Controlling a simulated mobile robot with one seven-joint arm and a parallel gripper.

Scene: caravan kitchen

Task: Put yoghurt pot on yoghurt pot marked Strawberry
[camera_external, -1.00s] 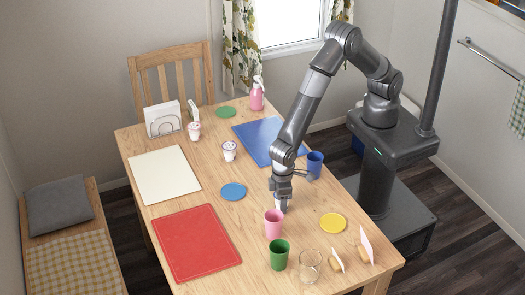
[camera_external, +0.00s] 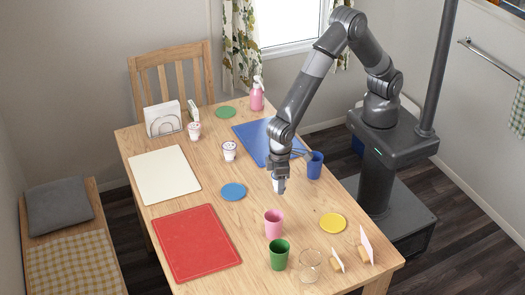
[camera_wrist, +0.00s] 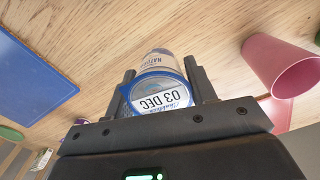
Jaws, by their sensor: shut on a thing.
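My gripper (camera_external: 279,188) is shut on a yoghurt pot (camera_wrist: 158,92) and holds it above the table, behind the pink cup. In the wrist view the pot lies between both fingers, its blue-edged lid facing the camera with "03 DEC" printed on it. "NATUR..." shows partly on its side. In the external view the fingers hide most of this pot. Two other white yoghurt pots stand upright on the table, a nearer one (camera_external: 229,151) and a farther one (camera_external: 194,131) by the napkin holder. Their labels are too small to read.
A pink cup (camera_external: 273,223), a green cup (camera_external: 279,254) and a clear glass (camera_external: 310,265) stand at the front. A blue cup (camera_external: 315,165) stands right of my gripper. A blue coaster (camera_external: 233,192) and blue mat (camera_external: 251,139) lie flat. Bare wood separates my gripper from the standing pots.

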